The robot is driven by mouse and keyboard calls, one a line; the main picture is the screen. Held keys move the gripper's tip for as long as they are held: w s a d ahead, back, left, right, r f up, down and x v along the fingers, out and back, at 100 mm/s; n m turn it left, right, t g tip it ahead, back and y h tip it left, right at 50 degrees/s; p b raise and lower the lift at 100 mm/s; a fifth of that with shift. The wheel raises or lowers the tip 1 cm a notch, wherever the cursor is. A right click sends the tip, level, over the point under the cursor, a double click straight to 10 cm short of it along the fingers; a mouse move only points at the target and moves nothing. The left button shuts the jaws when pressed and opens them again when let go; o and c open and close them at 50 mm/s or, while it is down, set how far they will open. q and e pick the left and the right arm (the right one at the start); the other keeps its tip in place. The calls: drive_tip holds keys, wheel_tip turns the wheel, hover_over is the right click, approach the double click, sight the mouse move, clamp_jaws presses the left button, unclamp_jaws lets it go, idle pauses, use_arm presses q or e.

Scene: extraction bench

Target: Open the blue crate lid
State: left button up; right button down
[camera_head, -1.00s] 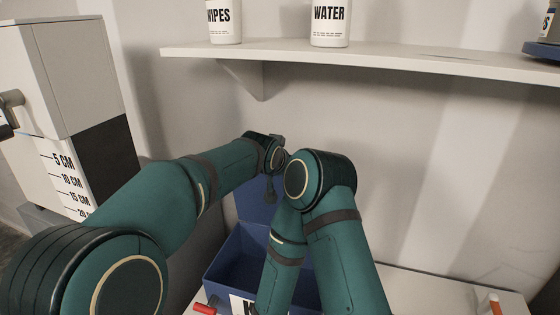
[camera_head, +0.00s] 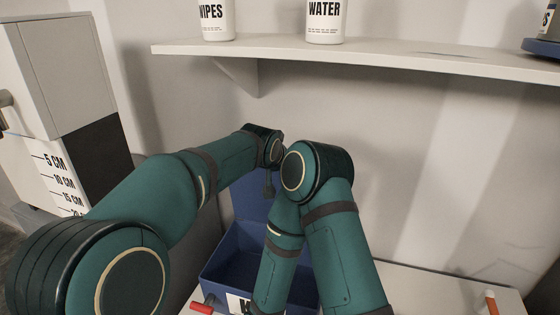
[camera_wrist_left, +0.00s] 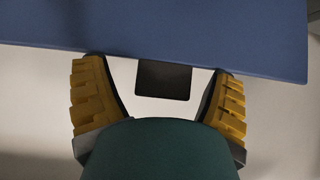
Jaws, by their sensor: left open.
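The blue crate (camera_head: 222,270) stands open on the bench, partly hidden by my arms. Its lid (camera_head: 246,206) stands raised at the back, and its blue panel also fills the top of the left wrist view (camera_wrist_left: 170,35). My left gripper (camera_wrist_left: 157,72) is open, with yellow-padded fingers apart at the panel's edge. A dark block, perhaps a tab on the lid, shows between the fingers; I cannot tell whether they touch the lid. In the head view only a small dark end of my left arm shows near the lid. My right gripper is not visible.
A white shelf (camera_head: 400,60) with a wipes tub (camera_head: 216,20) and a water tub (camera_head: 325,22) runs above. A grey-white cabinet (camera_head: 52,70) stands at the left. A red-tipped item (camera_head: 202,308) lies by the crate; an orange one (camera_head: 491,303) is at right.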

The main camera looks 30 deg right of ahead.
use_arm(q)
drive_tip(key=shift+a+r, duration=0.1)
drive_tip(key=shift+r, duration=0.05)
drive_tip(key=v, duration=1.1)
drive_tip(key=shift+s+a+r, duration=0.2)
drive_tip(key=shift+s, duration=0.05)
